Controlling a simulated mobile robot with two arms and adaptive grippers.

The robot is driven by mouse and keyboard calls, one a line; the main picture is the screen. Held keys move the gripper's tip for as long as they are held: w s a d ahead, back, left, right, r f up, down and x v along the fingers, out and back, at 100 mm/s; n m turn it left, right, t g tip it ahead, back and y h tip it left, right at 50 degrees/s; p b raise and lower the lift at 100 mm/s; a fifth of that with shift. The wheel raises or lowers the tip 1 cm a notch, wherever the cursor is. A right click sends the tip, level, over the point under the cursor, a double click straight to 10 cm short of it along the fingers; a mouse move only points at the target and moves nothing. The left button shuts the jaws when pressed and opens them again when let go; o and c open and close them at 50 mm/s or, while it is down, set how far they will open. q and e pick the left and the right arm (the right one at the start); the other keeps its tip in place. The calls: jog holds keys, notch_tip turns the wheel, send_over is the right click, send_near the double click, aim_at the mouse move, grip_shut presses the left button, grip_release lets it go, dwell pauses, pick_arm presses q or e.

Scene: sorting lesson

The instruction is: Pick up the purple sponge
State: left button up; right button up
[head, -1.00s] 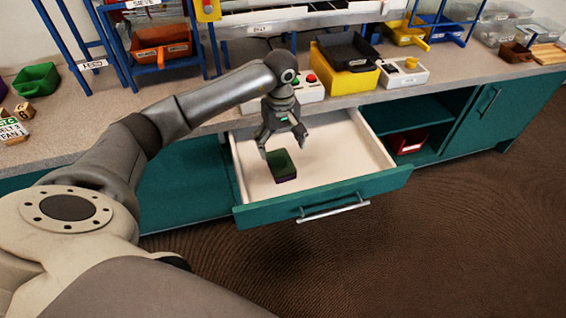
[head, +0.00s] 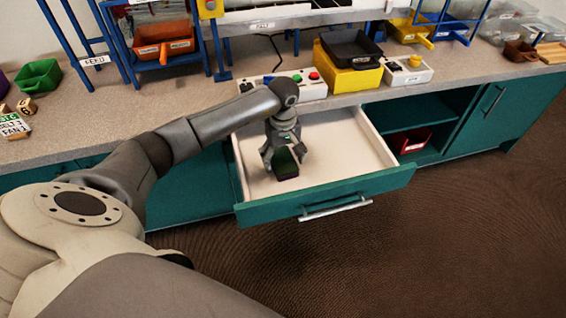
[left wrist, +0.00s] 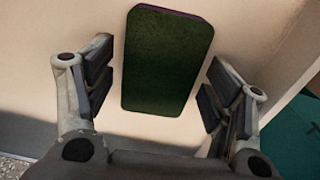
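The sponge (head: 285,166) lies in the open drawer (head: 345,150), with a dark green top and a thin purple edge. In the left wrist view the sponge (left wrist: 166,62) lies between and a little beyond the fingers, with a gap on each side. My left gripper (head: 284,160) is inside the drawer, right at the sponge, pointing down. In the left wrist view my left gripper (left wrist: 160,92) is open and its pads do not touch the sponge. My right gripper is not in view.
The drawer front (head: 325,194) with its handle juts out over the brown floor. The counter above holds a button box (head: 305,83), a yellow box (head: 348,80) with a black tray, and a green bin (head: 38,75). A red bin (head: 412,140) stands on the open shelf.

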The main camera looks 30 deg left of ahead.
aim_at(283, 159)
pick_arm(q)
jog(key=c, duration=0.4)
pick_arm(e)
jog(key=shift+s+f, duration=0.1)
pick_arm(q)
jog(key=shift+r, duration=0.15)
jog(key=shift+r, duration=0.25)
notch_tip(283, 159, up, 2)
jog(key=shift+w+r, duration=0.1)
jog(key=shift+r, duration=0.05)
jog(key=s+d+r, duration=0.1)
jog(key=s+r, duration=0.2)
jog(key=s, duration=0.1)
jog(key=s+d+r, duration=0.1)
jog(key=s+r, duration=0.2)
jog(key=s, duration=0.2)
jog(key=s+d+r+p, duration=0.1)
jog(key=s+d+r, duration=0.1)
jog(key=s+r, duration=0.2)
jog(key=shift+s, duration=0.3)
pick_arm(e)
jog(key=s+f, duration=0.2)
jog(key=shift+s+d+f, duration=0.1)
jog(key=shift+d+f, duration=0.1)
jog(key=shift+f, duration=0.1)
pick_arm(q)
jog(key=shift+c, duration=0.3)
